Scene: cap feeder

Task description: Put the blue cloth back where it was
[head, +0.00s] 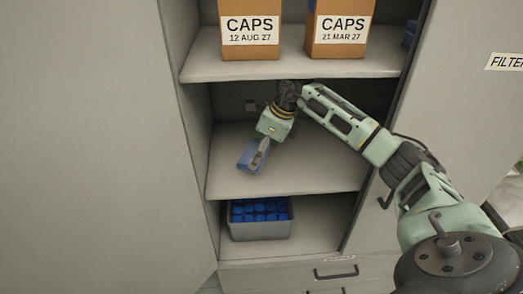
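The blue cloth (247,158) looks like a small folded pad, tilted in line with my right gripper (259,155), over the middle shelf (310,170) of the open cabinet. The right gripper points down and to the left. One grey finger lies across the near face of the cloth; the other finger is hidden behind it. The gripper appears shut on the cloth. I cannot tell whether the cloth's lower edge touches the shelf. My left gripper is not in view.
Two cardboard boxes labelled CAPS, dated 12 AUG 27 (251,12) and 21 MAR 27 (341,12), stand on the upper shelf (215,66). A grey bin (262,231) with several blue caps stands on the lowest shelf. The middle shelf is otherwise largely clear. Cabinet sides flank my arm.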

